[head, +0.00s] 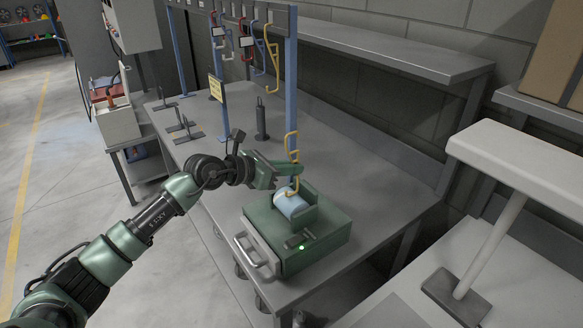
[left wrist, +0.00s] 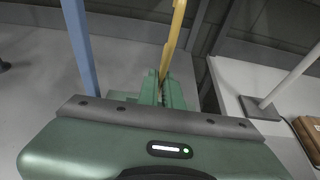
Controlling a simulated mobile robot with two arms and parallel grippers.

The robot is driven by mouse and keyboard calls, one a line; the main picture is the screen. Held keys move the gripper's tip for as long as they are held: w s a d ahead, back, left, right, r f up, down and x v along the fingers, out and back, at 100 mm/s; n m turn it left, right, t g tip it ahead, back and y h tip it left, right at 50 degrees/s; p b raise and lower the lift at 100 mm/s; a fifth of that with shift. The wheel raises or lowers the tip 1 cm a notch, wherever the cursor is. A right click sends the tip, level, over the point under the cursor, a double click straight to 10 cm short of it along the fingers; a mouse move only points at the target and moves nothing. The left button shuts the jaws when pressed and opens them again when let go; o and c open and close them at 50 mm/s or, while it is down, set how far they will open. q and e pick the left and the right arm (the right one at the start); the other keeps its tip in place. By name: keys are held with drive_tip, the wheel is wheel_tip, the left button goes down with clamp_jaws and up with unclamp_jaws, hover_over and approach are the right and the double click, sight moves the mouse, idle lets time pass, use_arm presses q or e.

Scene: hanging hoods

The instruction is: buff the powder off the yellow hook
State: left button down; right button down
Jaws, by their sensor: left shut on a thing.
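The yellow hook (head: 292,147) stands upright in my left gripper (head: 297,170), which is shut on it. Its curled lower end touches or hangs just in front of the pale blue roller (head: 291,204) on the green buffing machine (head: 312,247); I cannot tell whether they touch. In the left wrist view the hook's yellow shank (left wrist: 174,38) rises from between the green fingers (left wrist: 161,90). The hook's lower end is hidden there by the gripper body. Powder on the hook is too small to make out. My right gripper is not in view.
A blue-post rack (head: 291,80) holds several coloured hooks, one of them yellow (head: 270,50). A dark cylinder (head: 261,120) and small grey stands (head: 184,127) are on the grey bench (head: 380,170). A white-topped stand (head: 495,215) is at right.

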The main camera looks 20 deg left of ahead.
use_arm(q)
drive_tip(key=shift+r+p, duration=2.1)
drive_tip(key=shift+r, duration=0.95)
